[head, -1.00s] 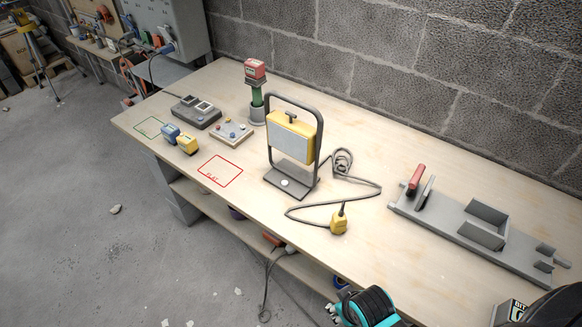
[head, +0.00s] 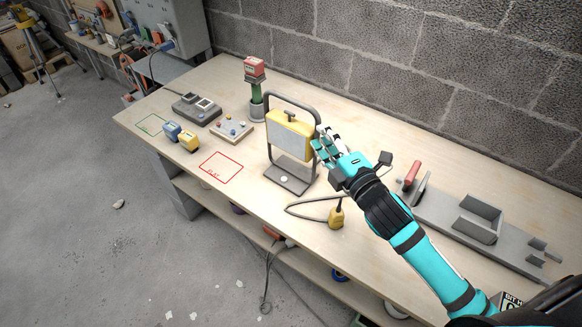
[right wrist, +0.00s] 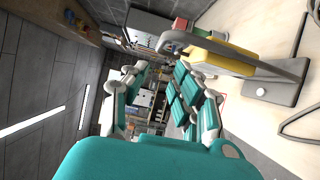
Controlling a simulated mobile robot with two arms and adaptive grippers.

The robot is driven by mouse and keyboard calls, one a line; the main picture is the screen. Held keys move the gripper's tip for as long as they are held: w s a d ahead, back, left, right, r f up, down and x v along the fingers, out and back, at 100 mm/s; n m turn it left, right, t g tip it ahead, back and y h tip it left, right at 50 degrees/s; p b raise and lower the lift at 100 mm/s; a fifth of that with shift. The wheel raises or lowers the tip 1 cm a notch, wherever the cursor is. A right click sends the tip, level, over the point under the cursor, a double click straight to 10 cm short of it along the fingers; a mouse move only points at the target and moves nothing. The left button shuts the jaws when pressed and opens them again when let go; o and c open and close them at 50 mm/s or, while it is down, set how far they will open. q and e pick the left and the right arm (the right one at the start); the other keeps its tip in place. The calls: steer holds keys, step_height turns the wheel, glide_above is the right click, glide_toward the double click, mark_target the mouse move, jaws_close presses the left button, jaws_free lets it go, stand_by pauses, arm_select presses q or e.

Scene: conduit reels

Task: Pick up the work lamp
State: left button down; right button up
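The work lamp (head: 289,142) stands upright on the wooden bench, a yellow lamp body with a pale front panel in a dark tubular frame on a flat base. Its cable runs to a yellow plug (head: 336,217) on the bench. My right gripper (head: 322,150) is open and empty beside the right side of the lamp frame. In the right wrist view its fingers (right wrist: 160,88) are spread, and the lamp (right wrist: 218,58) lies at the upper right, outside the gap. Whether a finger touches the frame I cannot tell. My left gripper is out of view.
The bench (head: 200,208) stands against a block wall.

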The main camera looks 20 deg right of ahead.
mark_target(294, 104)
steer(key=w+p, duration=0.1)
steer(key=w, duration=0.2)
steer(key=w+a+p, duration=0.1)
steer(key=w, duration=0.3)
steer(key=w+a+p, duration=0.1)
steer(key=w, duration=0.3)
steer(key=shift+w, duration=0.1)
steer(key=w+p, duration=0.1)
steer(key=w, duration=0.1)
steer(key=w+a+p, duration=0.1)
steer(key=w, duration=0.1)
steer(key=shift+w, duration=0.3)
steer(key=shift+w+f, duration=0.15)
steer(key=shift+w, duration=0.15)
steer(key=shift+s, duration=0.1)
jaws_close()
